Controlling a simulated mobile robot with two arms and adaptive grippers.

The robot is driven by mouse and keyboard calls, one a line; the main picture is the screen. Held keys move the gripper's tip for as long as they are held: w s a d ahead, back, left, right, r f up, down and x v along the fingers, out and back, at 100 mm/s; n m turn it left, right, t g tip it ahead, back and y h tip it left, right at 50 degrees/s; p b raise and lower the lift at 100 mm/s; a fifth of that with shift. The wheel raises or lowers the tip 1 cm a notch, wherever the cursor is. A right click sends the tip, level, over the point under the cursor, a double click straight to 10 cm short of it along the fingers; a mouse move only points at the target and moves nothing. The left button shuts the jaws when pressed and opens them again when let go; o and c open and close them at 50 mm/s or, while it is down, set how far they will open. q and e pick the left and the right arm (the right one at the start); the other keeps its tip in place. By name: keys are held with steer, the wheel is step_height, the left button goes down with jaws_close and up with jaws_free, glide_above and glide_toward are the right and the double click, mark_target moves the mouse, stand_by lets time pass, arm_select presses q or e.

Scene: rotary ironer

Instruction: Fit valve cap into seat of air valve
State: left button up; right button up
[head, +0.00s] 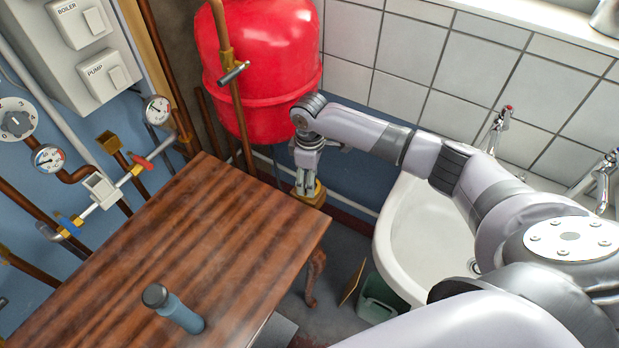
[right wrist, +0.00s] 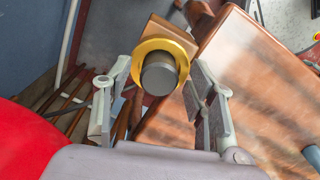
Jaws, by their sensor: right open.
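The air valve is a brass-coloured block with a gold ring; it shows in the head view (head: 318,197) beside the table's far right corner and in the right wrist view (right wrist: 146,49). A dark grey round piece, which looks like the valve cap (right wrist: 160,73), stands within the gold ring. I cannot tell how deep it sits. My right gripper (head: 305,187) is open at the valve, with its fingers on either side of the cap and a visible gap to it in the right wrist view. My left gripper is not in view.
A wooden table (head: 190,240) with a blue bottle (head: 180,311) fills the lower left. A red tank (head: 262,70) hangs behind my right gripper. A white sink (head: 425,225) stands right. Pipes, gauges and switches line the left wall.

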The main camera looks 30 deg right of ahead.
step_height(320, 180, up, 12)
stand_by(0.4)
stand_by(0.3)
